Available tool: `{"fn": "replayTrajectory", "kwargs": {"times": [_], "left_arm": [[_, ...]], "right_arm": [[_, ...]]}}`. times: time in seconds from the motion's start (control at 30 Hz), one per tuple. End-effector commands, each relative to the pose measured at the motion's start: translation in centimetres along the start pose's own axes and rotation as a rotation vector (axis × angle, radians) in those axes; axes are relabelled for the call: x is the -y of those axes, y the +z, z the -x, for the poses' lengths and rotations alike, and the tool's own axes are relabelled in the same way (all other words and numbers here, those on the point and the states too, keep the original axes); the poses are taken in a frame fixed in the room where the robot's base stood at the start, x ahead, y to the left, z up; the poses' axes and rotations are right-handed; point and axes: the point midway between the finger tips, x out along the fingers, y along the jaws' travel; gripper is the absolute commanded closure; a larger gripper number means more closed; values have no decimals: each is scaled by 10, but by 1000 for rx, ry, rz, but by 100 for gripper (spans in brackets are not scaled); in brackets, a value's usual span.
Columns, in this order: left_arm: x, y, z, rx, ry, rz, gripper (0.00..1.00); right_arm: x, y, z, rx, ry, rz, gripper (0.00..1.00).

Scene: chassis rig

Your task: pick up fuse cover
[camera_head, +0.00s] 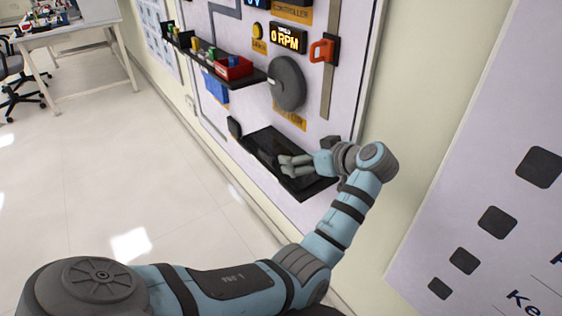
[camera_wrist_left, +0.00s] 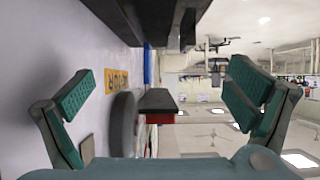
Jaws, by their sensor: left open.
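I cannot pick out a fuse cover for sure in either view. My left gripper (camera_head: 284,166) is at the low black shelf (camera_head: 258,140) on the wall board, and its fingers point left in the head view. In the left wrist view its two teal-padded fingers (camera_wrist_left: 162,95) are wide apart with nothing held between them. The dark shelf (camera_wrist_left: 150,15) shows beyond the fingertips at the top of that view. The gripper and forearm hide part of the shelf in the head view. My right gripper is in neither view.
A grey disc (camera_head: 287,83) is on the board above the low shelf. An upper shelf (camera_head: 200,52) holds a red box (camera_head: 233,67) and several small parts. A red-orange handle (camera_head: 322,50) is at the right. Open floor (camera_head: 100,165) lies left.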

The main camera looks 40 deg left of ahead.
Motion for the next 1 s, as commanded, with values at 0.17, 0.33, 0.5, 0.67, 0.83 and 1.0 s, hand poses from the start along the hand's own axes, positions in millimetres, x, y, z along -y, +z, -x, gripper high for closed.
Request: {"fn": "replayTrajectory", "kwargs": {"times": [0.17, 0.33, 0.5, 0.67, 0.83, 1.0], "left_arm": [[1, 2, -47, -2, -3, 0, 2], [0, 1, -69, -2, -1, 0, 2], [0, 0, -102, -2, 0, -1, 2], [0, -2, -111, 0, 1, -1, 2], [0, -3, -110, 0, 1, -1, 8], [0, -3, -110, 0, 1, -1, 35]], "right_arm": [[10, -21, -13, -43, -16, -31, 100], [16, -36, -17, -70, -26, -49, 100], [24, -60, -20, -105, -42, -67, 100], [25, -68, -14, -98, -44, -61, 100], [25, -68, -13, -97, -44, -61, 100], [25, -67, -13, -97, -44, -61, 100]]}}
